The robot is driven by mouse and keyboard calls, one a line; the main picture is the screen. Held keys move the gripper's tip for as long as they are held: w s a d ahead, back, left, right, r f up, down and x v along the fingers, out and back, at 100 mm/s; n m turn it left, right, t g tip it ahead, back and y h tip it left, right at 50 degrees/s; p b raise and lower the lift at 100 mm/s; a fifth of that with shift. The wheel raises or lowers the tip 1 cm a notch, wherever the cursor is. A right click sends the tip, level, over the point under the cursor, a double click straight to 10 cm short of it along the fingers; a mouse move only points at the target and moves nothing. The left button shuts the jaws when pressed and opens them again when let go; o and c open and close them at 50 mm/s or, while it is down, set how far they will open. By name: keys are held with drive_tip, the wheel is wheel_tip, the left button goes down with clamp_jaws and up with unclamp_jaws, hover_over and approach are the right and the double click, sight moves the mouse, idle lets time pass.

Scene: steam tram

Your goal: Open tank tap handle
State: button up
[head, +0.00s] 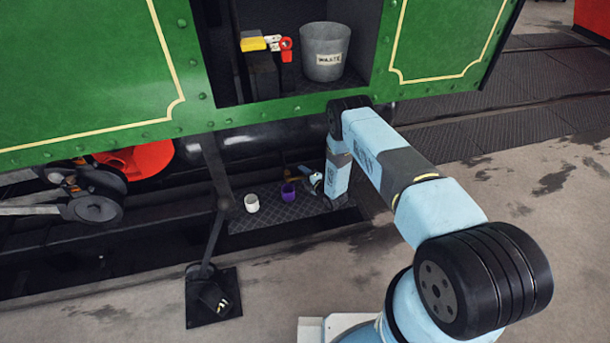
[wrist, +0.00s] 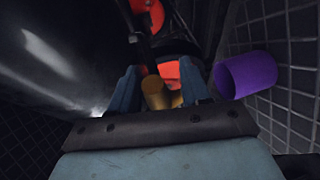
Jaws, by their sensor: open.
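My gripper (head: 314,181) is low under the green tram's side, beside the footplate. In the wrist view its two blue fingers (wrist: 159,82) stand apart. A brass-coloured piece (wrist: 155,96), probably the tap or its handle, shows between them; I cannot tell if either finger touches it. In the head view a small brass part (head: 293,179) shows just left of the gripper, mostly hidden. The dark rounded tank (head: 262,143) lies under the tram's edge; a dark shiny curved surface (wrist: 50,60) fills the wrist view's left. The handle's exact angle cannot be made out.
A purple cup (head: 288,194) stands close to the gripper, near the right finger in the wrist view (wrist: 246,75). A white cup (head: 252,203) stands on the footplate (head: 285,215). A waste bucket (head: 325,52) is above. A dark strut (head: 216,170) is to the left.

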drive_tip(key=shift+c, duration=0.5)
clamp_jaws()
